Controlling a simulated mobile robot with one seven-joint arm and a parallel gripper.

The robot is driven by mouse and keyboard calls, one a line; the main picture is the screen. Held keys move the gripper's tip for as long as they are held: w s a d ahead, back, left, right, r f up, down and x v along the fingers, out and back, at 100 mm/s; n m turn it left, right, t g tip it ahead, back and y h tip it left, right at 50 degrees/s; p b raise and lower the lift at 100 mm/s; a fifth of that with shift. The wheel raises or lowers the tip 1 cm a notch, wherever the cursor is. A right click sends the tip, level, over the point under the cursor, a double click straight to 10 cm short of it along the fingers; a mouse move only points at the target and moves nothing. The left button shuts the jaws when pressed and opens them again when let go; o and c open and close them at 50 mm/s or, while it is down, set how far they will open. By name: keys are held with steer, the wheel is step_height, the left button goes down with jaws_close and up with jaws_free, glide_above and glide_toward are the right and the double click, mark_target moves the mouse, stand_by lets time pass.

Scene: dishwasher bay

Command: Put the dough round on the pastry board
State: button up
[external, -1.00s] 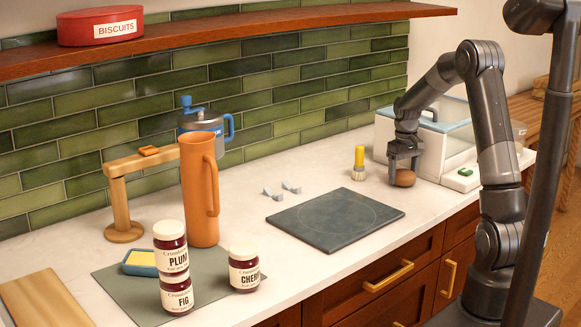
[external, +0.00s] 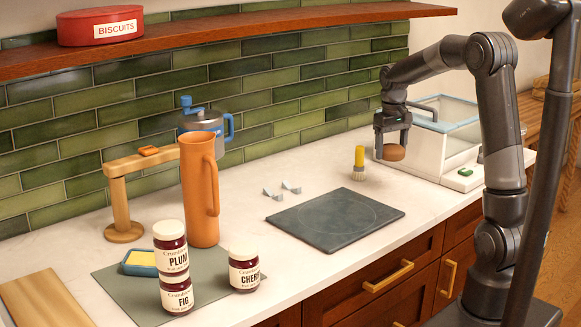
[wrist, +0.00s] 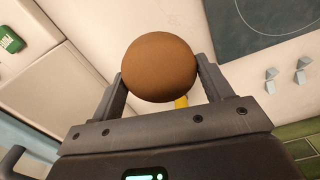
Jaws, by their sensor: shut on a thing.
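The dough round is a brown, rounded piece (external: 393,152), and it also shows in the wrist view (wrist: 159,67). My gripper (external: 392,150) is shut on it and holds it above the counter, in front of the white glass-lidded box. In the wrist view my gripper's fingers (wrist: 160,80) stand on both sides of the dough round. The pastry board (external: 335,219) is the dark slate square with a faint circle, lying flat and bare on the counter to the left of my gripper. Its corner shows in the wrist view (wrist: 240,35).
A pastry brush (external: 359,165) stands between board and box (external: 440,135). Two small grey clips (external: 283,189) lie behind the board. An orange jug (external: 200,200), jam jars (external: 244,270) and a wooden stand (external: 120,205) are farther left. A shelf (external: 240,38) runs above.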

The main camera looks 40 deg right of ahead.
steer(key=s+a+r, duration=0.1)
steer(key=s+a, duration=0.4)
steer(key=a, duration=0.7)
glide_above(336, 214)
step_height(336, 214, down, 7)
steer(key=shift+s+r, duration=0.1)
steer(key=shift+r, duration=0.05)
steer(key=shift+a+f, duration=0.1)
steer(key=shift+f, duration=1.95)
steer(key=o, duration=1.1)
steer(key=shift+f, duration=0.1)
